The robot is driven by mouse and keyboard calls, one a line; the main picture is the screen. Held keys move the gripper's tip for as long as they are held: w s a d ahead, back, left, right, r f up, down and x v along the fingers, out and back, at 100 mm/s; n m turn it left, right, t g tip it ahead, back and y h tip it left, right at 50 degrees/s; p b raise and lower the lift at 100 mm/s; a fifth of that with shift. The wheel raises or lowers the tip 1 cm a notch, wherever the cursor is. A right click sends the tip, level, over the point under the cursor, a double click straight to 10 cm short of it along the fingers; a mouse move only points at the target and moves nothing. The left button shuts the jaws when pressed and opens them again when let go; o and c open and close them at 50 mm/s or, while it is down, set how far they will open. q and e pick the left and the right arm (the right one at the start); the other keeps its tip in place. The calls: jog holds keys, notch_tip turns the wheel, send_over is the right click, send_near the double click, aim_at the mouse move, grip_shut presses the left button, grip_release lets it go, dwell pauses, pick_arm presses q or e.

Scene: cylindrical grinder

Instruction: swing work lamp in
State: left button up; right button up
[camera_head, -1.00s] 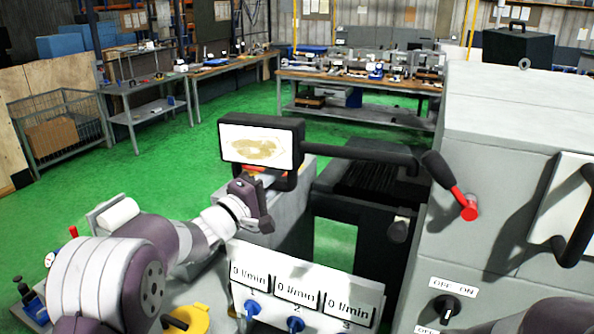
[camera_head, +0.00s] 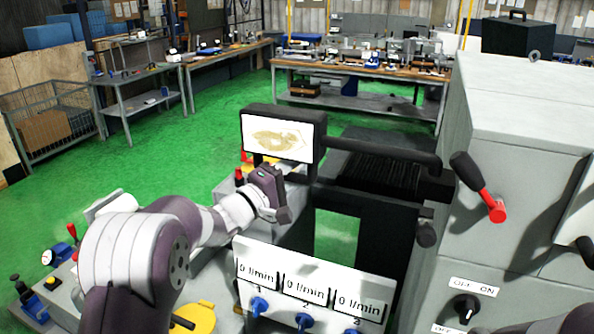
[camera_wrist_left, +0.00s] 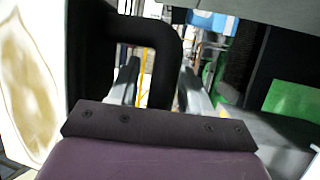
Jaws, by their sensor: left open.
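The work lamp (camera_head: 278,137) is a black-framed rectangular head with a pale face bearing a yellowish stain, on a black horizontal arm (camera_head: 385,153) running right toward the grey machine housing. My left gripper (camera_head: 277,192) is just below the lamp head, near its lower edge. In the left wrist view the stained lamp face (camera_wrist_left: 25,80) fills the left edge. A black bent handle bar (camera_wrist_left: 165,65) comes down in front of the left gripper (camera_wrist_left: 160,92), apparently between its open grey fingers. Whether they touch it cannot be told. My right gripper is not in view.
A flow panel (camera_head: 310,285) with several blue valves stands below the lamp. Green floor (camera_head: 185,150) lies open behind my left arm. Workbenches (camera_head: 360,68) stand at the back.

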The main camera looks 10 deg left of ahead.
pick_arm(q)
jog(key=shift+f, duration=0.1)
jog(key=shift+s+a+f+b, duration=0.15)
jog(key=shift+s+b, duration=0.05)
jog(key=shift+b, duration=0.1)
jog(key=b+v, duration=0.5)
jog(key=v, duration=0.7)
